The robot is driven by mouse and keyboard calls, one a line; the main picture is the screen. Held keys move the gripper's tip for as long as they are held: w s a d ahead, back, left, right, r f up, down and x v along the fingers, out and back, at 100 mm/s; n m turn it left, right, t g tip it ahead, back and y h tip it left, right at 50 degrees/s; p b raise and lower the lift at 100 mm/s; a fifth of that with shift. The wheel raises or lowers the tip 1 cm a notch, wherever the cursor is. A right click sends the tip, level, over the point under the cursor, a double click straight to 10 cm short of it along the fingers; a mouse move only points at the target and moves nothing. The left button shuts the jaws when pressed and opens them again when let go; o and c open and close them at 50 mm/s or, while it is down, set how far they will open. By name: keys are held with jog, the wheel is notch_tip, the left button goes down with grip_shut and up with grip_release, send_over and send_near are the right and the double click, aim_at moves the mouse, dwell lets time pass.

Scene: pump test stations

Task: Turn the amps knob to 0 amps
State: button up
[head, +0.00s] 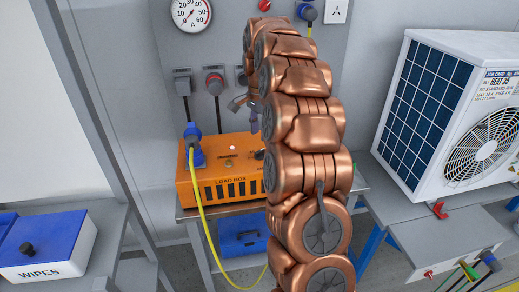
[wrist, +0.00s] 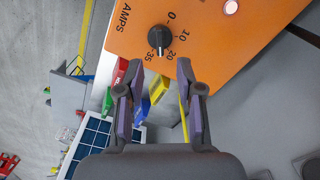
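The orange load box (head: 222,195) stands on a grey bench in the head view. Its amps knob (wrist: 159,41) is black and sits on the orange face (wrist: 215,50) in the wrist view. The face is marked AMPS, 0, 10, 20 and 35. A pale pointer mark on the knob seems to face the 35 side, though it is small. My gripper (wrist: 160,70) is open and empty, its two fingertips apart just short of the knob and roughly in line with it. In the head view my gripper (head: 245,103) is partly hidden by my arm.
A lit round lamp (wrist: 231,7) is near the knob. A yellow cable (head: 206,225) hangs from a blue plug (head: 193,143) on the box. An ammeter (head: 191,13) is on the wall. A white heat unit (head: 408,150) stands right; a wipes box (head: 45,248) left.

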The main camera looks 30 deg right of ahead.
aim_at(260, 151)
jog(key=shift+f+p, duration=0.9)
jog(key=shift+f, duration=2.7)
grip_shut()
